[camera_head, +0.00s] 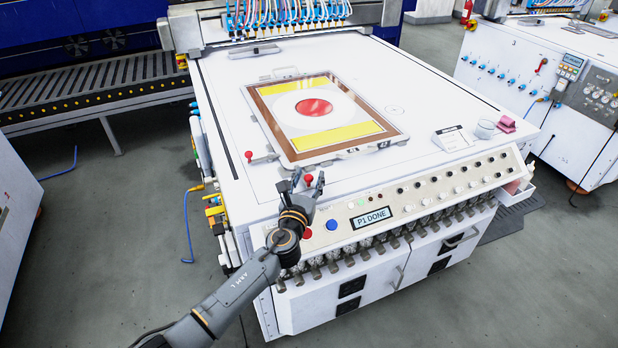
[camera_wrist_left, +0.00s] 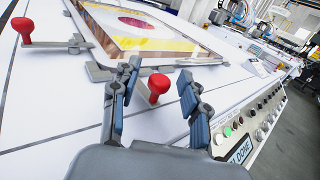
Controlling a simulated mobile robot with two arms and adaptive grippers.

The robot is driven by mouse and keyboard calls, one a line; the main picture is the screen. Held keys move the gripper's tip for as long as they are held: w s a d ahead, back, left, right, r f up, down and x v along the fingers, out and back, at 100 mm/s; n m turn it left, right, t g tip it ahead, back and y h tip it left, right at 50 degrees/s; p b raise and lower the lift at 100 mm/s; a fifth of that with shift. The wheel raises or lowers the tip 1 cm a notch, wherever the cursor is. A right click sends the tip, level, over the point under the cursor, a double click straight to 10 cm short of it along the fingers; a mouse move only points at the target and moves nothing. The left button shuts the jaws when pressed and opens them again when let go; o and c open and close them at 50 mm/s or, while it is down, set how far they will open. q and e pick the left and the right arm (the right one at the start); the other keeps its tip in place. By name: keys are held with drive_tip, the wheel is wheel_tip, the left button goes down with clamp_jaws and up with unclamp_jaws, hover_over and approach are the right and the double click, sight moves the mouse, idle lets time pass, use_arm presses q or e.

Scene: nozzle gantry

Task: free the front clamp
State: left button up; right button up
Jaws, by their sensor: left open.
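My left gripper (camera_head: 302,184) is open at the near edge of the white table. A red knob (camera_wrist_left: 158,83), on a grey clamp bar at the near edge of the framed panel (camera_head: 277,125), stands between its two fingers (camera_wrist_left: 160,72). The knob also shows in the head view (camera_head: 308,178). The fingers look apart from the knob, though contact is hard to judge. A second red knob (camera_wrist_left: 22,26) on a grey lever (camera_wrist_left: 62,45) stands by the panel's left side; it shows in the head view too (camera_head: 249,155). My right gripper is out of view.
The control panel (camera_head: 400,200) with its "P1 DONE" display (camera_head: 370,217) lies along the near edge, right of my gripper. A small white stand (camera_head: 453,138) and a pink block (camera_head: 505,124) are at the right. The nozzle gantry (camera_head: 265,20) spans the back.

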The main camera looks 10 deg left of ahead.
use_arm(q)
drive_tip(key=shift+w, duration=0.35)
clamp_jaws()
drive_tip(key=shift+s+a+m+h, duration=0.1)
drive_tip(key=shift+a+m+h, duration=0.1)
drive_tip(key=shift+m+h, duration=0.35)
drive_tip(key=shift+s+a+m+h, duration=0.15)
drive_tip(key=shift+m+h, duration=0.1)
drive_tip(key=shift+h, duration=0.5)
drive_tip(key=shift+w+f, duration=0.1)
drive_tip(key=shift+d, duration=0.1)
unclamp_jaws()
